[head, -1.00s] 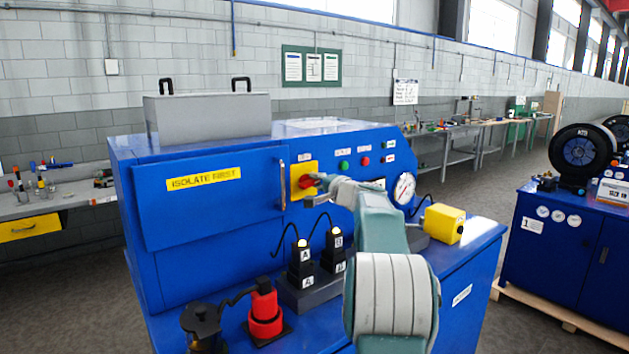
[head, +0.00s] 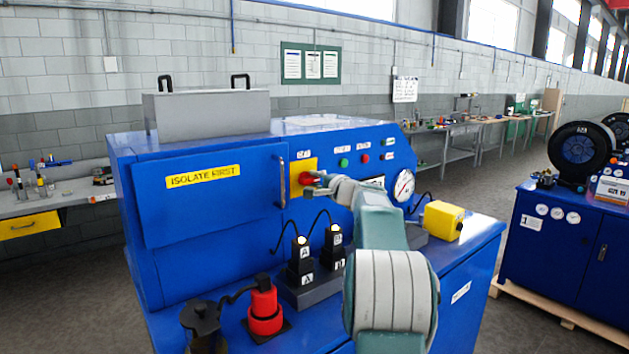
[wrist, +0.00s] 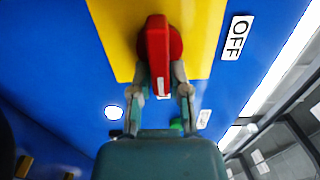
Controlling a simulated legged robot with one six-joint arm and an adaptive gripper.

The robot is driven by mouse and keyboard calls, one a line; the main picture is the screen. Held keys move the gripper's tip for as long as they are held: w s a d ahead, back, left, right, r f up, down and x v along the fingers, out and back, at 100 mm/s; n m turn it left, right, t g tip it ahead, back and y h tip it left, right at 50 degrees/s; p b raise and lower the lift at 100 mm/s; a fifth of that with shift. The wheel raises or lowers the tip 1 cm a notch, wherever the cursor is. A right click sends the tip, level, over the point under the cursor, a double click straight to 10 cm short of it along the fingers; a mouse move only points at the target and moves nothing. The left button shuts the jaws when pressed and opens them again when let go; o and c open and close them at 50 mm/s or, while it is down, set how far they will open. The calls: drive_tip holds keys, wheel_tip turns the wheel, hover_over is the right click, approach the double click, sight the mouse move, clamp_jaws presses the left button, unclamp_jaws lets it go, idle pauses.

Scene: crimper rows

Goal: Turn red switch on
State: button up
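The red switch (head: 306,178) sits on a yellow plate on the front of the blue machine. In the wrist view its red handle (wrist: 158,50) stands upright in the picture against the yellow plate (wrist: 115,35), with an OFF label (wrist: 236,37) to its right. My gripper (head: 319,184) is at the switch. In the wrist view my gripper (wrist: 161,78) has one finger on each side of the handle's lower part and looks closed on it. The exact finger contact is partly hidden.
A green button (head: 344,163), a red button (head: 366,158) and a gauge (head: 404,185) are right of the switch. A door handle (head: 282,182) is close on its left. Black lettered plugs (head: 301,260), a red connector (head: 265,308) and a yellow box (head: 443,221) stand on the ledge below.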

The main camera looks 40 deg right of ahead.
drive_tip(key=shift+o, duration=1.2)
drive_tip(key=shift+d+f, duration=0.15)
drive_tip(key=shift+f, duration=0.05)
drive_tip(key=shift+d, duration=0.1)
drive_tip(key=shift+s+r, duration=0.1)
drive_tip(key=shift+s, duration=0.25)
drive_tip(key=s+a, duration=0.1)
drive_tip(key=s, duration=1)
drive_tip(key=shift+s, duration=0.15)
